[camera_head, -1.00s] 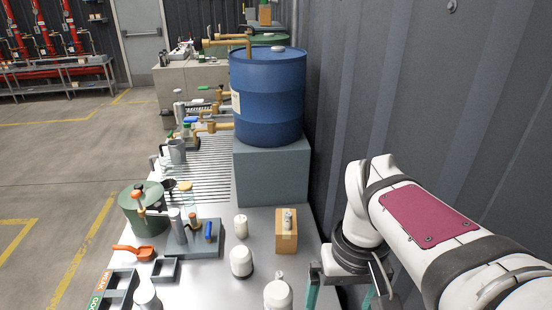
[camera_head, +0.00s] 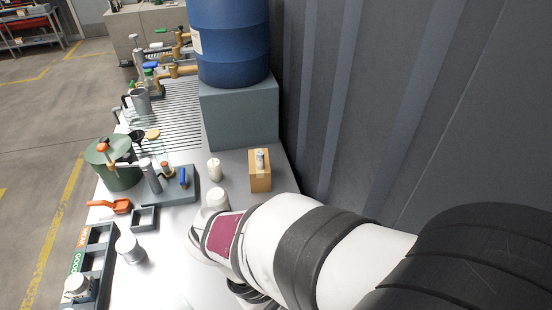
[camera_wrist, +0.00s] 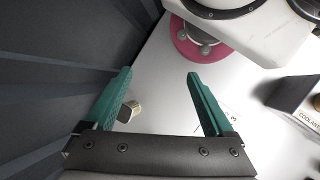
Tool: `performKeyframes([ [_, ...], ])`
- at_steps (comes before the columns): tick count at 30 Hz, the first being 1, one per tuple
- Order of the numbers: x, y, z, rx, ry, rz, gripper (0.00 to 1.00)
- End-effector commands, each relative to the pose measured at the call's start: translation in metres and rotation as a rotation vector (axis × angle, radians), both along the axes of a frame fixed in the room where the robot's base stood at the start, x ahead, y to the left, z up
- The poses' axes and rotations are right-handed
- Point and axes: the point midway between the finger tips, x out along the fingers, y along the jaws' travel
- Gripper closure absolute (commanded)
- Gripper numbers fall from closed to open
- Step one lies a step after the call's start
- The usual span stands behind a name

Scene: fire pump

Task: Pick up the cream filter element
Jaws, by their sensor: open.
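A short cream cylinder (camera_head: 214,169), which looks like the filter element, stands upright on the pale bench, left of the cardboard box. My gripper (camera_wrist: 161,90) is open in the wrist view, its two green fingers wide apart with nothing held. A small cylinder (camera_wrist: 129,110) with a pale side and a darker end shows beside the inner side of the left finger. I cannot tell whether it is the cream element. In the head view my arm covers the front right of the bench and hides my gripper's fingers.
White containers (camera_head: 217,197) (camera_head: 130,248) stand nearby. A labelled tray (camera_head: 92,262) is front left. The ribbed wall (camera_head: 400,110) closes the right side.

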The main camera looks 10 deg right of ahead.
Motion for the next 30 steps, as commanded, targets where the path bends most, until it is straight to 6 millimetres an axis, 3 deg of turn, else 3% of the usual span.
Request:
performKeyframes([
  [3, 0.031, 0.016, -0.035, -0.254, 0.225, 0.588, 0.12],
  [6, 0.053, 0.039, -0.062, -0.44, 0.366, 0.98, 0.12],
  [9, 0.063, 0.059, -0.083, -0.566, 0.452, 1.219, 0.12],
  [13, 0.071, 0.062, -0.095, -0.626, 0.493, 1.327, 0.12],
  [21, 0.098, -0.001, -0.124, -0.621, 0.497, 1.323, 0.12],
  [30, 0.117, -0.04, -0.148, -0.62, 0.496, 1.319, 0.12],
])
